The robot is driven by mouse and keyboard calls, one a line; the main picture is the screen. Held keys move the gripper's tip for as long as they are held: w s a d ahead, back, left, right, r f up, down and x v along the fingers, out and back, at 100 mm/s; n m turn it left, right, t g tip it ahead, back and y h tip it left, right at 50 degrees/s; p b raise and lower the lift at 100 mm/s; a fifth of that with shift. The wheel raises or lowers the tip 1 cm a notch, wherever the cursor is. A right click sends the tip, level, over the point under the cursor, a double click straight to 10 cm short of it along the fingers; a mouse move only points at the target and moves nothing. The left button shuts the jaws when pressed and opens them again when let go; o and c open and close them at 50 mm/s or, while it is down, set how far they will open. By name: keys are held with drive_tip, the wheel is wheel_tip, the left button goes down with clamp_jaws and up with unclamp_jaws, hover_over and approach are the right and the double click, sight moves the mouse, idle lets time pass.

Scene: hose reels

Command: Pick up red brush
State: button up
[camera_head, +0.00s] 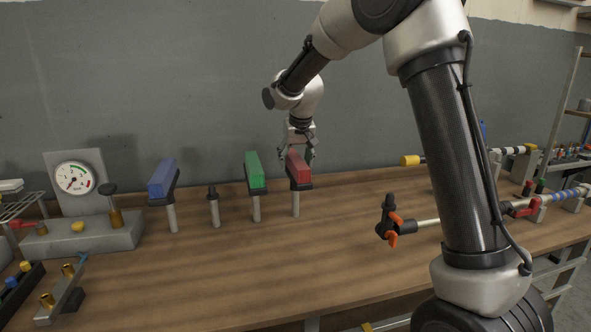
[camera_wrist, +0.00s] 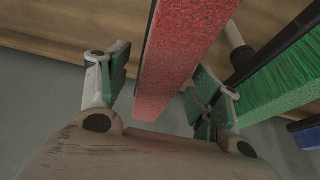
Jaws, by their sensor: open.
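The red brush (camera_head: 298,166) rests on top of an upright post on the wooden bench, at the right end of a row of brushes. My gripper (camera_head: 300,150) is at the brush from above, its fingers on either side of it. In the wrist view the red brush (camera_wrist: 182,60) runs between the open fingers of my gripper (camera_wrist: 158,95). A gap shows beside the left finger; the right finger is closer to the brush. I cannot tell whether it touches. The lower part of the post is hidden in the wrist view.
A green brush (camera_head: 255,170) stands close on the left, also in the wrist view (camera_wrist: 275,90). A gauge stand (camera_head: 76,180) is at far left.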

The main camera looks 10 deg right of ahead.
drive_tip(key=shift+f, duration=0.25)
idle(0.4)
drive_tip(key=c, duration=1.1)
